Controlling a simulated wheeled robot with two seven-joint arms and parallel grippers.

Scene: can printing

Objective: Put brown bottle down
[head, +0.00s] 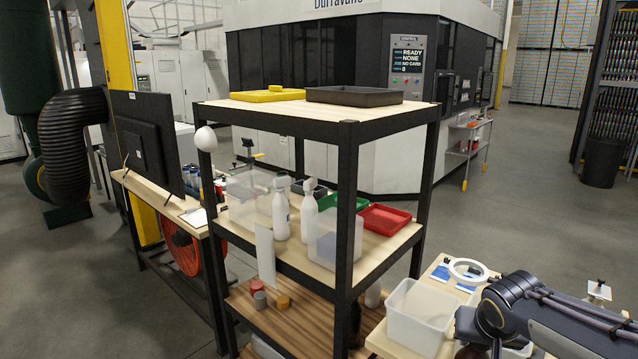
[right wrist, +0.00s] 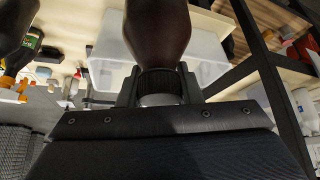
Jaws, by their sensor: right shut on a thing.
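The brown bottle (right wrist: 158,30) fills the top middle of the right wrist view. My right gripper (right wrist: 160,88) is shut on it around its dark ribbed cap and narrow end. In the head view my right arm comes in from the right, and its gripper (head: 497,347) is at the bottom edge, beside a translucent bin (head: 420,312) on a wooden table. My left gripper is in neither view.
A black-framed shelf (head: 347,200) stands in the middle, with white spray bottles (head: 281,215), clear bins, a green tray and a red tray (head: 384,218). A white ring lamp (head: 468,269) stands behind the translucent bin. Open floor lies behind the table.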

